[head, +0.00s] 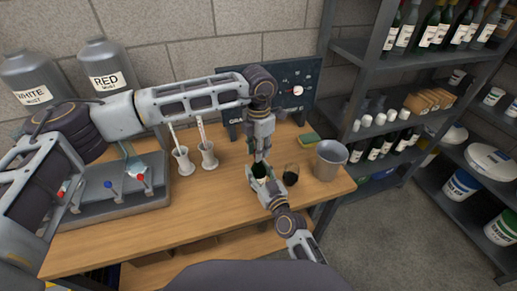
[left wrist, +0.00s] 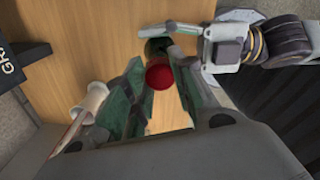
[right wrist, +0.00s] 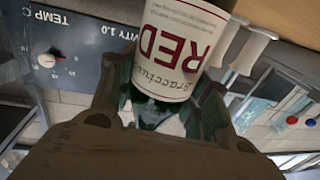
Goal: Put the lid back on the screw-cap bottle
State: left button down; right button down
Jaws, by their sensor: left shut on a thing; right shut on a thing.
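The screw-cap bottle (head: 259,172) is dark green and stands out near the front right of the wooden bench. Its cream RED label (right wrist: 185,45) fills the top of the right wrist view. My right gripper (right wrist: 163,112) is shut on the bottle. The red lid (left wrist: 159,77) sits between the fingertips of my left gripper (left wrist: 157,82), which is shut on it. The dark bottle also shows in the left wrist view (left wrist: 156,47), just beyond the lid. In the head view my left gripper (head: 260,157) is right above the bottle. I cannot tell whether lid and bottle touch.
A grey bucket (head: 330,159) and a green-yellow sponge (head: 308,140) are further right. Two white cylinders (head: 208,156) stand at the left. The bench front (head: 200,220) is clear.

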pick_arm(q)
jog(key=m, duration=0.5)
jog(key=c, duration=1.1)
grip_release()
jog(key=shift+r, duration=6)
pick_arm(e)
jog(key=c, duration=0.6)
grip_release()
jog(key=shift+v, duration=6)
